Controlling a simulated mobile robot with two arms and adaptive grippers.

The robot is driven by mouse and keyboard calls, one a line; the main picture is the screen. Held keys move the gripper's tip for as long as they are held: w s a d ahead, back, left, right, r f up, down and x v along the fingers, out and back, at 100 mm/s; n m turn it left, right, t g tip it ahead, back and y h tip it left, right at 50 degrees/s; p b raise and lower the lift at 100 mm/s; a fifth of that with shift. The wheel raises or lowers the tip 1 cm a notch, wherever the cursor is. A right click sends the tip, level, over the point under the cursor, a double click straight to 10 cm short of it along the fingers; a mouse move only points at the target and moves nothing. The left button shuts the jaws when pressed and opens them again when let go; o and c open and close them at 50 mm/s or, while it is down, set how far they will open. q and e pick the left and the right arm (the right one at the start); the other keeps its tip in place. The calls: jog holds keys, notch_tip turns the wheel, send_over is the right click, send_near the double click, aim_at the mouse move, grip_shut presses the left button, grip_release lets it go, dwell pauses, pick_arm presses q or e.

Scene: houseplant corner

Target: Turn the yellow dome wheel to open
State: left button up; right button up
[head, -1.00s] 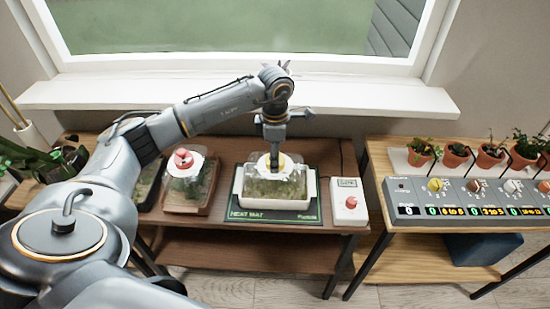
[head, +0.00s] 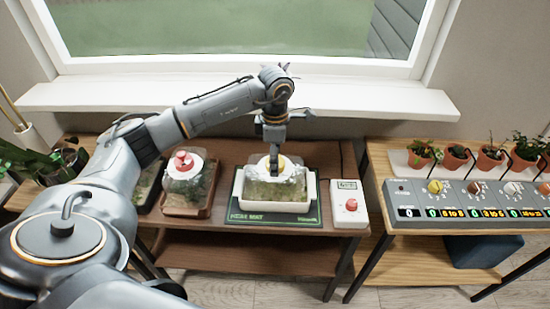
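The yellow dome wheel (head: 280,162) sits on top of a clear dome over a white tray (head: 312,205). The tray stands on a green heat mat (head: 250,217) on the brown bench. My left gripper (head: 274,168) points straight down from above, with its fingertips at the wheel. The wheel is partly hidden behind the gripper, and I cannot tell how far the fingers are closed or whether they grip it. My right gripper is not in view.
A second dome with a red wheel (head: 181,161) stands to the left in a brown tray. A white control box (head: 348,203) with a red knob is right of the mat. A grey panel (head: 465,200) and potted plants (head: 420,152) occupy the right bench.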

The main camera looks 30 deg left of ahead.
pick_arm(q)
notch_tip(320, 180, up, 12)
jog(key=shift+f, duration=0.2)
dwell(0.5)
